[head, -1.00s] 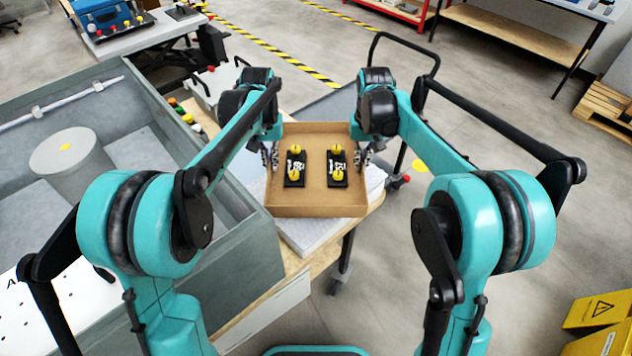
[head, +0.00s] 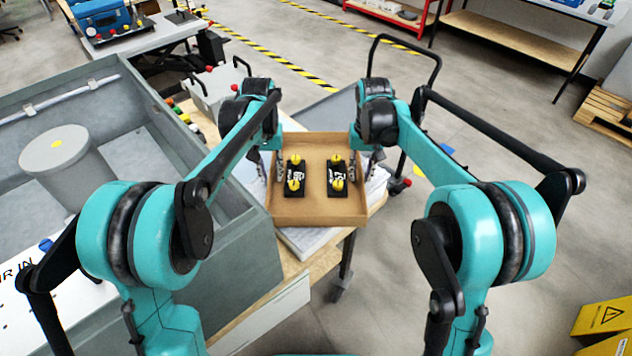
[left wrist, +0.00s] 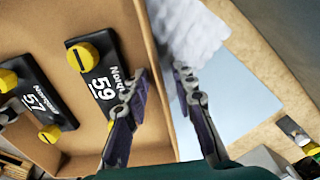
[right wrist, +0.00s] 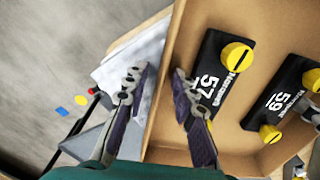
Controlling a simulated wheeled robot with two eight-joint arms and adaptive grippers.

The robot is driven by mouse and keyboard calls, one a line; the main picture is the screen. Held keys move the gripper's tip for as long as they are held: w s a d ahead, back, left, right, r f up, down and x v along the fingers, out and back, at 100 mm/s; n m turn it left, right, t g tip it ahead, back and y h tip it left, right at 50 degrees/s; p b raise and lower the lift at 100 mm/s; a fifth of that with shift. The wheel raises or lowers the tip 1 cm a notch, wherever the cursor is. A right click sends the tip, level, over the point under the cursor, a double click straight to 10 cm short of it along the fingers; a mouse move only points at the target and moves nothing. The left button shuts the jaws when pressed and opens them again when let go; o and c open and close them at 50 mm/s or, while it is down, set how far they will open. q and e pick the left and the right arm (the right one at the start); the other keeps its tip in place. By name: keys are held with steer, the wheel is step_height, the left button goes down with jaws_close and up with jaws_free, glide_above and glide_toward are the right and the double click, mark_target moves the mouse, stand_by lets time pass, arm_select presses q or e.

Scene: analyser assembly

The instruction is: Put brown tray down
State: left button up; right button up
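The brown tray (head: 318,212), an open cardboard-coloured box, appears level on a white padded sheet (head: 300,240) on the wooden table. Two black blocks with yellow knobs lie in it, marked 59 (left wrist: 102,85) and 57 (right wrist: 213,78). My left gripper (left wrist: 160,72) is at the tray's left wall, one finger inside and one outside, with gaps to the wall. My right gripper (right wrist: 157,75) straddles the right wall the same way. Both are open. In the head view the arms partly hide the tray's sides. The tray's underside is hidden.
A large grey bin (head: 225,265) stands left of the table. A cart with a black handle (head: 405,42) stands behind and right of the tray. The wooden table (head: 270,298) has a bare strip in front. Open floor lies to the right.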

steer(key=shift+r, duration=0.25)
arm_select(q)
step_height(320, 180, up, 12)
arm_select(e)
step_height(320, 180, up, 12)
stand_by(0.6)
steer(key=shift+f, duration=0.1)
stand_by(0.3)
